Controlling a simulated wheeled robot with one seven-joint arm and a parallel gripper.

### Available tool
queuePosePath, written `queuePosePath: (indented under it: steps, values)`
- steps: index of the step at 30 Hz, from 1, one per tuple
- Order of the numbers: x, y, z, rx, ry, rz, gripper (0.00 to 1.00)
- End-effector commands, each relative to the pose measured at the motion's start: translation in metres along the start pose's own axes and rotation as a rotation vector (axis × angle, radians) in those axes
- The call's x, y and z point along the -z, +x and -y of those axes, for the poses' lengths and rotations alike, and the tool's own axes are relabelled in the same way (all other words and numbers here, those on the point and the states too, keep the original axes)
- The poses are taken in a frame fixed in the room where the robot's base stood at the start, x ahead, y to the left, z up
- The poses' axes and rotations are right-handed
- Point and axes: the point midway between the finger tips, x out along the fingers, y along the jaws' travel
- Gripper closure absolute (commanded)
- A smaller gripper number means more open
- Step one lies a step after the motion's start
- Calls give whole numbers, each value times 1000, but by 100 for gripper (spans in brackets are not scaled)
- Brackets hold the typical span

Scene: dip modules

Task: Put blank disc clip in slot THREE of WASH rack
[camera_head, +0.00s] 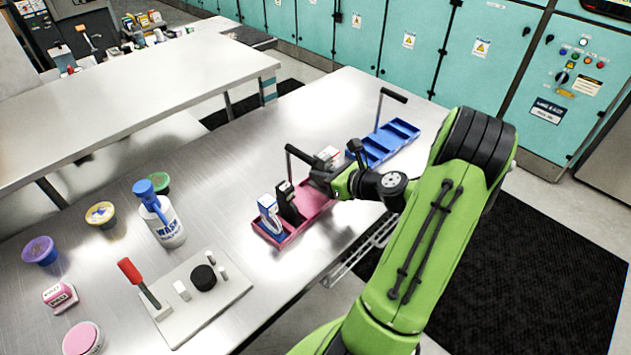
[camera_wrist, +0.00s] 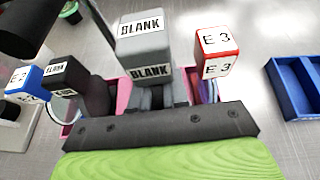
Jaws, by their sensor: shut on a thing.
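My gripper (camera_head: 322,178) is over the pink rack (camera_head: 312,207). In the wrist view my gripper (camera_wrist: 158,97) is shut on a grey clip (camera_wrist: 147,45) labelled BLANK. In the head view this clip is mostly hidden by the gripper. A black clip (camera_head: 287,198) and a blue-and-white clip (camera_head: 268,212) stand in the pink rack's near end. A red-and-white clip marked E 3 (camera_wrist: 217,48) is right beside the grey one in the wrist view. Whether the grey clip is seated or raised cannot be told. No WASH label is readable on a rack.
A blue rack (camera_head: 402,128) with empty compartments lies beyond the pink one. Upright handles stand at both racks. A WASH bottle (camera_head: 163,225), several tubs and a board with a red-handled lever (camera_head: 203,310) occupy the bench's left. Bare metal lies between.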

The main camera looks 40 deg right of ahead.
Motion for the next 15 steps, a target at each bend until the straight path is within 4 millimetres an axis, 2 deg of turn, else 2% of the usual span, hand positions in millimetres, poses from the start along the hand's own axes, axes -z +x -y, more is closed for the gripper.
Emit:
queuePosePath:
  steps: [5,9,15]
  values:
    - [-9,20,-1,-2,-3,1,100]
    - [22,32,0,0,6,-1,100]
    - [25,33,0,1,0,-1,100]
